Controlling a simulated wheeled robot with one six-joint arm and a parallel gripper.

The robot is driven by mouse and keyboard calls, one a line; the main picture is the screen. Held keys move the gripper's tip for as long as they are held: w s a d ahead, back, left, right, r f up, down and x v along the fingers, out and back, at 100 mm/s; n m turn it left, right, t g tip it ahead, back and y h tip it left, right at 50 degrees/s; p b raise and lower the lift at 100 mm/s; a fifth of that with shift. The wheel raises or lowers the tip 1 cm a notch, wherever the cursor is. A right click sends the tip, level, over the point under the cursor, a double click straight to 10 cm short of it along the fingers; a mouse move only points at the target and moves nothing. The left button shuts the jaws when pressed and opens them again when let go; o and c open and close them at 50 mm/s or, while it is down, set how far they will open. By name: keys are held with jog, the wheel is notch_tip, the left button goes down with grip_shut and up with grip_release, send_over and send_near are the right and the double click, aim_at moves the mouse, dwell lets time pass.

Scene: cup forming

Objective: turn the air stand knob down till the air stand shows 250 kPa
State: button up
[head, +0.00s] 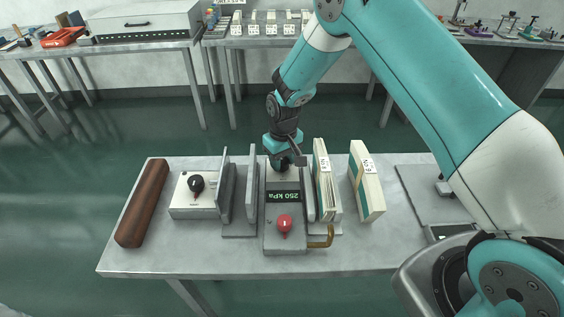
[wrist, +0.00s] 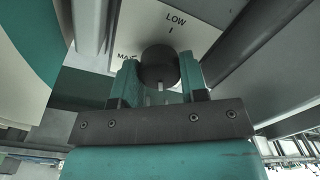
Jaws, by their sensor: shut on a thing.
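The air stand (head: 284,240) is a grey box on the table, in the middle of the head view. The air stand knob (wrist: 159,66) is black and round, under a plate marked LOW and partly MA in the wrist view. My gripper (wrist: 160,85) is shut on this knob, one teal finger on each side. In the head view my gripper (head: 283,160) is at the back end of the air stand and mostly hides the knob.
A second grey unit (head: 183,207) with a black knob (head: 196,183) stands to the left, with upright grey plates (head: 252,185) between. A brown roll (head: 143,203) lies at far left. Bound books or blocks (head: 366,190) stand close on the right. A brass pipe (head: 322,241) juts out front right.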

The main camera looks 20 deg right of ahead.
aim_at(283, 160)
jog(key=shift+n, duration=0.7)
jog(key=o, duration=0.9)
jog(key=r+b, duration=0.1)
jog(key=r, duration=0.7)
jog(key=r+b, duration=0.1)
jog(key=r, duration=0.8)
jog(key=shift+w+d+r+b, duration=0.1)
jog(key=shift+d+r+b, duration=0.1)
jog(key=shift+b, duration=0.15)
